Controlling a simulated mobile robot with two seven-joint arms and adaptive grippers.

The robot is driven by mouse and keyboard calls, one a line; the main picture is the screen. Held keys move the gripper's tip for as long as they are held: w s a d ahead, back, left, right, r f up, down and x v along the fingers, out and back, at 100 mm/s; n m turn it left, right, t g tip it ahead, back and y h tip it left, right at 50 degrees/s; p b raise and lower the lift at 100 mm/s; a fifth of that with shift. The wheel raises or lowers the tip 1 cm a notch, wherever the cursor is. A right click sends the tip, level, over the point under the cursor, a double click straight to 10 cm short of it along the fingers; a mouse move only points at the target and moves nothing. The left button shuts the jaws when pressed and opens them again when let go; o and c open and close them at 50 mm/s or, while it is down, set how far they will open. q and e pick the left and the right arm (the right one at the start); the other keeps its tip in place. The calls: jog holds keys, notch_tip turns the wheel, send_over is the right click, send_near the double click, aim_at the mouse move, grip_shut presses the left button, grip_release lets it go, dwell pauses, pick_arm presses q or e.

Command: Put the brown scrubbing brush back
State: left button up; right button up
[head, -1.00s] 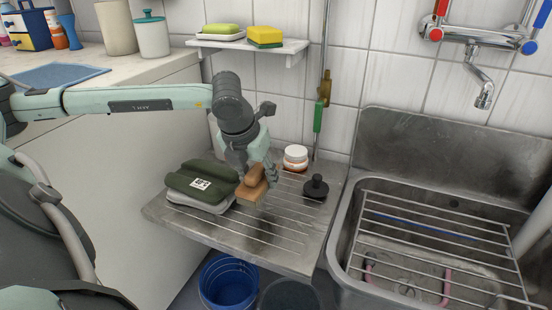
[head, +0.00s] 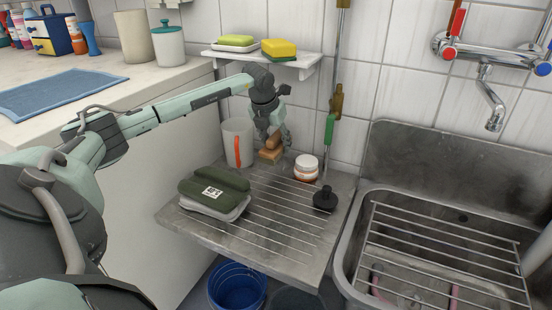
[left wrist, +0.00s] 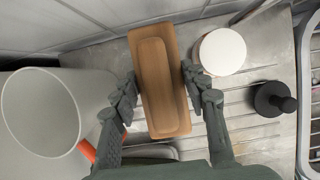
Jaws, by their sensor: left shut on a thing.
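The brown scrubbing brush (head: 270,155) is at the back of the ribbed metal drainboard (head: 262,238), between a white jug (head: 237,142) and a white-lidded jar (head: 306,168). My left gripper (head: 272,140) points down from above and is shut on the brush. In the left wrist view the brush (left wrist: 160,85) lies lengthwise between the two fingers of my left gripper (left wrist: 158,88), one on each long side. I cannot tell whether its underside touches the drainboard. My right gripper is not in view.
A shelf (head: 290,60) with sponge and soap hangs above. The sink (head: 440,250) is at right. The drainboard's front middle is clear.

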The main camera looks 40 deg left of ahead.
aim_at(270, 140)
pick_arm(q)
notch_tip(270, 140, down, 6)
jog(key=shift+s+r, duration=0.15)
jog(key=shift+r, duration=0.1)
jog(key=shift+w+a+f, duration=0.1)
jog(key=shift+w+f, duration=0.1)
jog(key=shift+f, duration=0.2)
jog(key=shift+f, duration=0.1)
jog(key=o, duration=1)
jog(key=v, duration=1.2)
